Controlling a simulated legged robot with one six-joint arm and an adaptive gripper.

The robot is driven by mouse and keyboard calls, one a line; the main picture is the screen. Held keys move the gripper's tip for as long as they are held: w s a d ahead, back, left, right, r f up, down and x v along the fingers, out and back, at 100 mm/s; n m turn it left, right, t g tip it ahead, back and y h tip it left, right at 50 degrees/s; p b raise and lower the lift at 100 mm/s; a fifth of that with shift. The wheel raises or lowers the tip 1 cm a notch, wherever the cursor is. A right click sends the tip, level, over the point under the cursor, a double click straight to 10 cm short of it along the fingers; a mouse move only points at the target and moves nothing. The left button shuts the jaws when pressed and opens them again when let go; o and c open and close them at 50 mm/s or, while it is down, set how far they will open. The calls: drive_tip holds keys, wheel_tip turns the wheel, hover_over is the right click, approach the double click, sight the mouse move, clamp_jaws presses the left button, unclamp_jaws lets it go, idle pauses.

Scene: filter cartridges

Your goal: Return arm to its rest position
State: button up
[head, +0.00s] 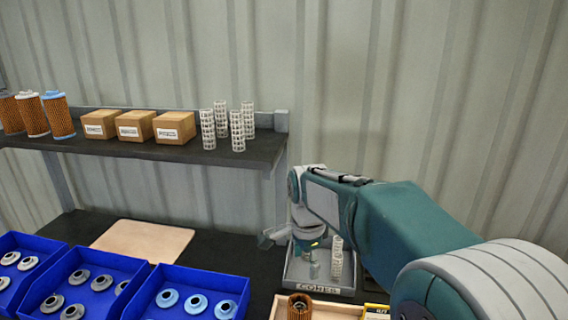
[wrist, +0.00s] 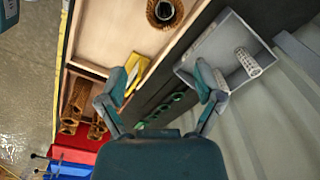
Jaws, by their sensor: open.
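My gripper (wrist: 165,88) is open in the wrist view, with its two fingers spread wide and nothing between them. In the head view my arm reaches forward from the lower right, and the gripper end is partly hidden at the grey tray (head: 295,272). The gripper appears above the bench. The grey tray also shows in the wrist view (wrist: 226,22), beyond the right finger. A white mesh core (head: 337,262) stands in that tray, and it shows in the wrist view (wrist: 248,62) too.
Blue bins (head: 150,278) with ring-shaped caps line the bench's front left. A tan board (head: 143,243) lies behind them. The shelf (head: 150,150) holds filters, several mesh cores and cardboard boxes (head: 136,126). A wooden tray (wrist: 120,30) holds a brown filter (wrist: 164,12).

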drive_tip(key=s+d+r+n+t, duration=0.1)
drive_tip(key=s+d+n, duration=0.2)
drive_tip(key=s, duration=0.4)
drive_tip(key=s+d+r+n+t, duration=0.1)
drive_tip(key=s+d+n+t, duration=0.1)
drive_tip(key=s+n, duration=0.3)
drive_tip(key=s+d+r+n+t, duration=0.1)
drive_tip(key=s+d+n, duration=0.4)
drive_tip(key=s, duration=0.5)
drive_tip(key=shift+s+t, duration=0.4)
drive_tip(key=shift+t, duration=0.3)
drive_tip(key=c, duration=0.4)
